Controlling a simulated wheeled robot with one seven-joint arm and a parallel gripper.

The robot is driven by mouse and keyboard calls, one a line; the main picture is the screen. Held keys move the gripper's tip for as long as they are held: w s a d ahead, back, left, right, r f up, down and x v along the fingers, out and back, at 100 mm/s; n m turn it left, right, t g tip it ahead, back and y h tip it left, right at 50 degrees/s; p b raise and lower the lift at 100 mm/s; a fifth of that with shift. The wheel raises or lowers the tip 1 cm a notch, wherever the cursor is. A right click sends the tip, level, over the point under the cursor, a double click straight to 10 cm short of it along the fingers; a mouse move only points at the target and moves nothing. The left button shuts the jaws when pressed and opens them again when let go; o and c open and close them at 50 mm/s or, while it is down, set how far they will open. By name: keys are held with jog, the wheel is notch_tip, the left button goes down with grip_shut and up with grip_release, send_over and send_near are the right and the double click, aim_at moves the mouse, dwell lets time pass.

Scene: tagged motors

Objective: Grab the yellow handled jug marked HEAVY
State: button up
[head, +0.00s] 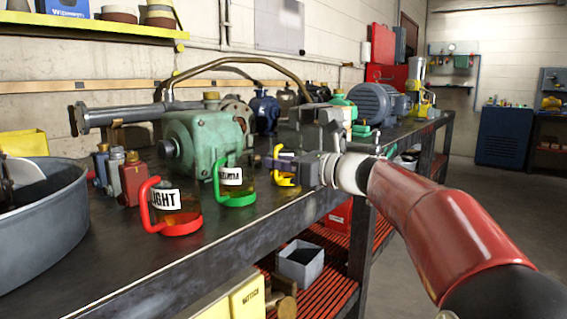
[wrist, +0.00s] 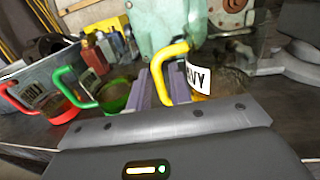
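The jug with the yellow handle (head: 286,180) stands on the dark workbench (head: 232,240), partly hidden by my gripper in the head view. In the wrist view its yellow handle (wrist: 157,75) and a white label ending in "AVY" (wrist: 196,76) show on a clear jug with amber liquid. My gripper (head: 277,163) reaches in from the right. In the wrist view its two grey fingers (wrist: 162,90) lie close on either side of the yellow handle and appear shut on it. The fingertips are partly hidden. The jug looks upright and on the bench.
A green-handled jug (head: 236,182) and a red-handled jug marked "LIGHT" (head: 178,208) stand to the left. A green pump (head: 205,140) is close behind. Small bottles (head: 132,178) and a grey metal tub (head: 45,235) are farther left. The bench's front edge is near.

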jog(key=shift+x, duration=1.55)
jog(key=shift+f, duration=0.1)
jog(key=shift+c, duration=0.4)
grip_shut()
notch_tip(320, 180, up, 20)
jog(key=p, duration=0.3)
jog(key=shift+f, duration=0.15)
